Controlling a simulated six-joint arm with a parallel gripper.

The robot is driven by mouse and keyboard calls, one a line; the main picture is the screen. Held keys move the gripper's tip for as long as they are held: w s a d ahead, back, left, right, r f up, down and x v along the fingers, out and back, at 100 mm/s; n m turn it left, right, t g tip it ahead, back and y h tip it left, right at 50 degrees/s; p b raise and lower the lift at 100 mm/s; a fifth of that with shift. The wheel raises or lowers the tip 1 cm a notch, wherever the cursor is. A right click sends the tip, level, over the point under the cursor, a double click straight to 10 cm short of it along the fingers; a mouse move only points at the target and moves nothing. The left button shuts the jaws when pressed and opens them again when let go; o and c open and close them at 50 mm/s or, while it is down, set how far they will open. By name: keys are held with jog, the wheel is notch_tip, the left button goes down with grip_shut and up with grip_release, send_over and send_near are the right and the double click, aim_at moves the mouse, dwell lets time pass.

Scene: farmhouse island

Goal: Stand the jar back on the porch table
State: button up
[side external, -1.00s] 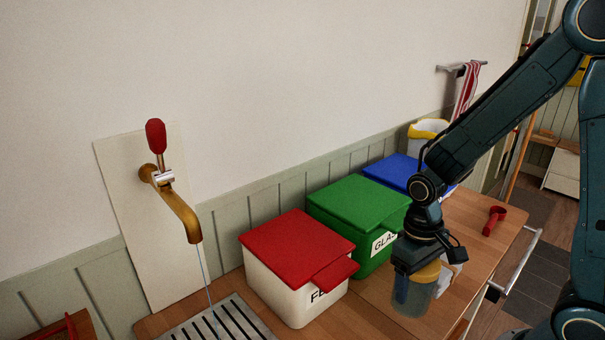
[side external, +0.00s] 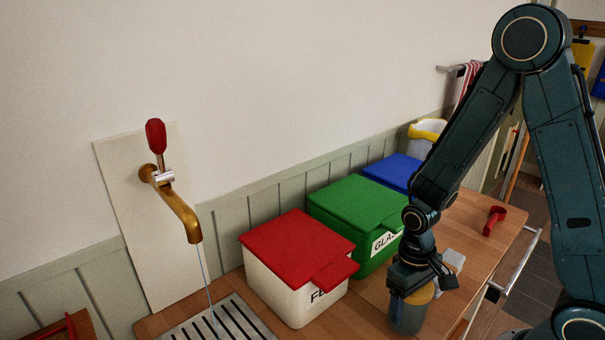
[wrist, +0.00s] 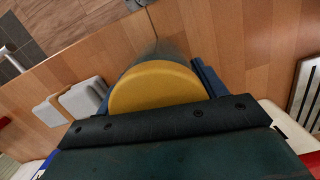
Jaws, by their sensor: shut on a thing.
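The jar (side external: 407,317) is a clear greyish jar with a yellow lid, upright at the front part of the wooden table (side external: 368,296). In the wrist view its yellow lid (wrist: 156,88) faces the camera, with the glass body beyond it. My gripper (side external: 411,290) points down and is shut on the jar, its fingers on either side just below the lid. I cannot tell whether the jar's base touches the wood.
A red-lidded bin (side external: 297,268), a green bin (side external: 355,212) and a blue-lidded bin (side external: 396,172) line the wall. White blocks (side external: 453,260) lie right of the jar. A red scoop (side external: 494,221) lies farther back. A tap (side external: 178,208) runs over a slotted drain (side external: 222,322).

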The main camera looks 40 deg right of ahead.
jog(key=shift+f, duration=0.45)
jog(key=shift+f, duration=0.1)
jog(key=o, duration=1.1)
jog(key=shift+o, duration=0.2)
jog(key=shift+w+d+r, duration=0.1)
jog(key=shift+w+r, duration=0.15)
jog(key=shift+r, duration=1.75)
jog(key=shift+w+a+r, duration=0.1)
jog(key=shift+w+r, duration=0.1)
jog(key=shift+r, duration=1.85)
jog(key=shift+w+d+r, duration=0.1)
jog(key=shift+w+r, duration=0.15)
jog(key=shift+r, duration=1.75)
jog(key=shift+r, duration=0.15)
